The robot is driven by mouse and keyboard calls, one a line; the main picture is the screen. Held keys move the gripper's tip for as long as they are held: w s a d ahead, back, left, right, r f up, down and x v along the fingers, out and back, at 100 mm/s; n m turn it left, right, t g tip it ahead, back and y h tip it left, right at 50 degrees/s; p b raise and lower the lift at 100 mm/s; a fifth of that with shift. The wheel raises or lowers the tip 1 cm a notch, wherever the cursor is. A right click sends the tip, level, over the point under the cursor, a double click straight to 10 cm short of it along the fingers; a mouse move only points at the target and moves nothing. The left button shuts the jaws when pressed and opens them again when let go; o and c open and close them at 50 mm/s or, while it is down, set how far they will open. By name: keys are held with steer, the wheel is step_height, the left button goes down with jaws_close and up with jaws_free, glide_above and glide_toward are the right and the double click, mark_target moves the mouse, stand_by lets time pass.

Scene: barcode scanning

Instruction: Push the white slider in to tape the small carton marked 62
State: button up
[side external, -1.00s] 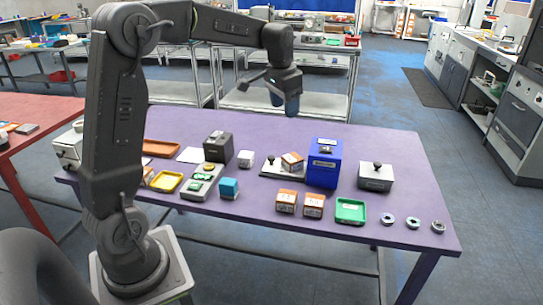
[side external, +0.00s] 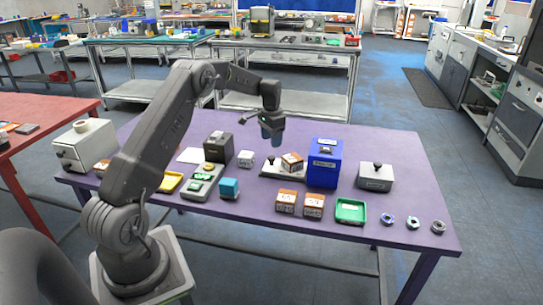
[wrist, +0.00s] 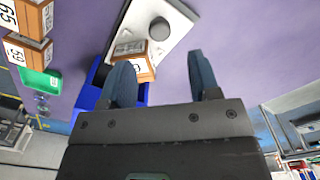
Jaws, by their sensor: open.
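The white slider (side external: 283,172) is a flat plate with a dark knob (side external: 271,159), on the purple table left of the blue taping machine (side external: 324,163). The plate (wrist: 165,12) and its knob (wrist: 158,28) also show in the wrist view. A small orange-and-white carton (side external: 292,162) sits on the slider's right end, beside the blue machine; its number is not readable. It also shows in the wrist view (wrist: 132,64). My gripper (side external: 272,142) is open and empty, pointing down above the table behind the knob, apart from it. Its two blue-grey fingers (wrist: 160,65) are spread.
Two more cartons (side external: 286,201) (side external: 313,205) and a green tray (side external: 351,211) stand in front. A grey block with a knob (side external: 375,176) is right of the machine. The table's back right is clear.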

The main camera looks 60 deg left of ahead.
mark_target(272, 157)
step_height(272, 157, down, 7)
steer(key=shift+f, duration=0.15)
steer(key=shift+c, duration=0.2)
jaws_close()
stand_by(0.5)
